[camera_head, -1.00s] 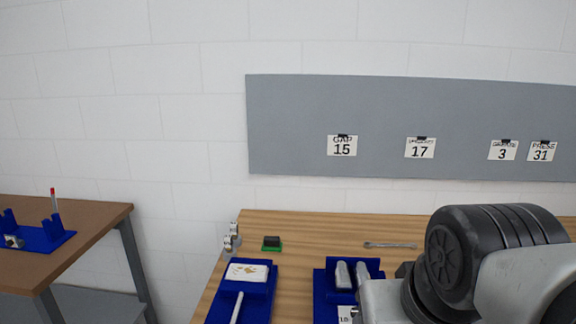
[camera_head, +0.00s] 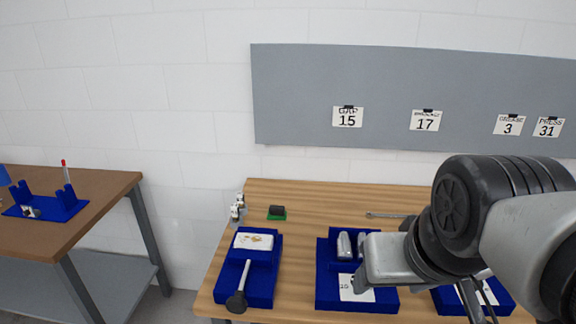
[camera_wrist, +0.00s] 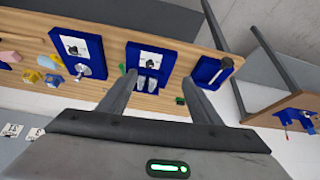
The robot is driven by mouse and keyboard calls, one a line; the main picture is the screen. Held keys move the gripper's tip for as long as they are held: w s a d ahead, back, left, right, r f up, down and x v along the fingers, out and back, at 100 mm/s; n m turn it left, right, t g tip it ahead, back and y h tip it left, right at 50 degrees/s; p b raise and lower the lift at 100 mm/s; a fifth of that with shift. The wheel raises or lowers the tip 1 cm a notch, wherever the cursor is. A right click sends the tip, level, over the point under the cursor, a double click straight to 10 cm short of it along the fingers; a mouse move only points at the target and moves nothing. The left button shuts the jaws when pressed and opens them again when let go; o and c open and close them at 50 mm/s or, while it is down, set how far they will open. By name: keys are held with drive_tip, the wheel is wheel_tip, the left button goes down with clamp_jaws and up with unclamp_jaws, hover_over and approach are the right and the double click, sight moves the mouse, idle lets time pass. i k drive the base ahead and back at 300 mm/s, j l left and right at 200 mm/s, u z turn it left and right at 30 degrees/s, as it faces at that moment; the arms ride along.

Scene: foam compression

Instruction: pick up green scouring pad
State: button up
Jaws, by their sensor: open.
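The green scouring pad (camera_head: 277,217) lies flat on the wooden bench near its back left, with a dark block (camera_head: 277,211) on top. In the wrist view a small green and dark item, likely the same pad (camera_wrist: 181,101), shows just beside the left side of the right finger. My gripper (camera_wrist: 160,78) is open and empty, its two fingers spread above the bench and apart from the pad. My gripper's fingers are not clear in the head view, where my arm fills the right side.
A left blue tray (camera_head: 262,299) holds a white card and a dark-ended tool. A middle blue tray (camera_head: 326,290) holds metal cylinders. Small metal parts (camera_head: 237,208) stand left of the pad. A wrench (camera_head: 388,215) lies to the right. Bare wood (camera_head: 325,205) is between.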

sight(275, 212)
drive_tip(key=i+j, duration=0.1)
drive_tip(key=j, duration=0.2)
drive_tip(key=i+j, duration=0.1)
drive_tip(key=j, duration=0.25)
drive_tip(key=i+j+z, duration=0.1)
drive_tip(key=j, duration=0.2)
drive_tip(key=i+j, duration=0.15)
drive_tip(key=j, duration=0.2)
